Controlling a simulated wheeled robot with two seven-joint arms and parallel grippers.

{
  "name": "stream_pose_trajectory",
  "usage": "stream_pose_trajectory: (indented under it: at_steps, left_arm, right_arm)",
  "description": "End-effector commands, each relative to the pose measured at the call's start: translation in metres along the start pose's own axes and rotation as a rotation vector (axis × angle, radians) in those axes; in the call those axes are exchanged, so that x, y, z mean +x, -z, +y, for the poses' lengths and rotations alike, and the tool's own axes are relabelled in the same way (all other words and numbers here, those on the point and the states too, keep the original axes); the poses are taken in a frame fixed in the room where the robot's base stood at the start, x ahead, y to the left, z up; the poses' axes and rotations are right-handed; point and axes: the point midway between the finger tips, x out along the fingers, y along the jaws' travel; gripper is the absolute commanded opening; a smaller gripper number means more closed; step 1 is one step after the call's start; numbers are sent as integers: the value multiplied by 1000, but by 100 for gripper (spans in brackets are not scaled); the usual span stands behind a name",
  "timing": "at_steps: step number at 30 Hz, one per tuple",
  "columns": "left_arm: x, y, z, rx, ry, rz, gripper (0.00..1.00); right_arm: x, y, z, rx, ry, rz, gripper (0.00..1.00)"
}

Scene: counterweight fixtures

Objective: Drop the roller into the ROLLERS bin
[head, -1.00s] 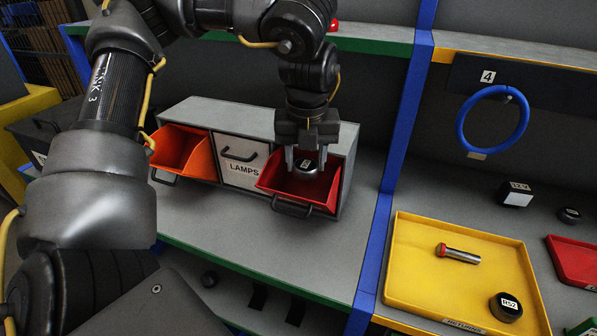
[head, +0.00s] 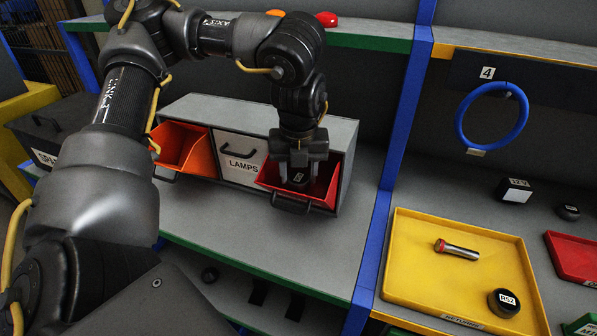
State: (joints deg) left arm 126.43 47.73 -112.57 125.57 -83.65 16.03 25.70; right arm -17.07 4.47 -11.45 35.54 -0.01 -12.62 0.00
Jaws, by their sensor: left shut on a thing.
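My left gripper (head: 298,170) points down over the red tilted-out bin (head: 322,188) at the right end of the grey bin unit. It is shut on a dark round piece with a white label on top, which I take to be the roller (head: 297,180). The roller is upright between the fingers and sits low within the bin's opening. I cannot tell whether it touches the bin floor. No name can be read on the red bin's front. My right gripper is not in view.
An orange open bin (head: 186,150) and a closed LAMPS drawer (head: 240,160) are left of the red bin. A blue post (head: 385,200) stands right. Beyond it, a yellow tray (head: 420,275) holds a red-ended metal cylinder (head: 457,249) and a black labelled puck (head: 503,302).

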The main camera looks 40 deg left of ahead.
Motion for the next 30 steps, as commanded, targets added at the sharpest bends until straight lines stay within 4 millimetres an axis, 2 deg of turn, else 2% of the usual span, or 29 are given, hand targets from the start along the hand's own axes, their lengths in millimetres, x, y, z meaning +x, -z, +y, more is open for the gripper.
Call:
stream_pose_trajectory:
  at_steps: [2,3,7,15,19,23,30]
  left_arm:
    - [3,0,0,0,0,1,6]
    - [3,0,0,0,-1,1,49]
    - [3,0,0,0,-1,1,66]
    - [2,0,0,0,0,1,67]
    - [-6,-1,0,0,1,-1,67]
    - [-28,-1,-1,0,4,-5,67]
    - [-80,-1,-1,-1,2,-5,67]
  right_arm:
    - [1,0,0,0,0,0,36]
    - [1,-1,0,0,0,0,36]
    - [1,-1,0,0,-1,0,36]
    - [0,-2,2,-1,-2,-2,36]
    - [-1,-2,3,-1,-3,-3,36]
    - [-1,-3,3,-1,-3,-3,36]
    - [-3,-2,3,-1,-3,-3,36]
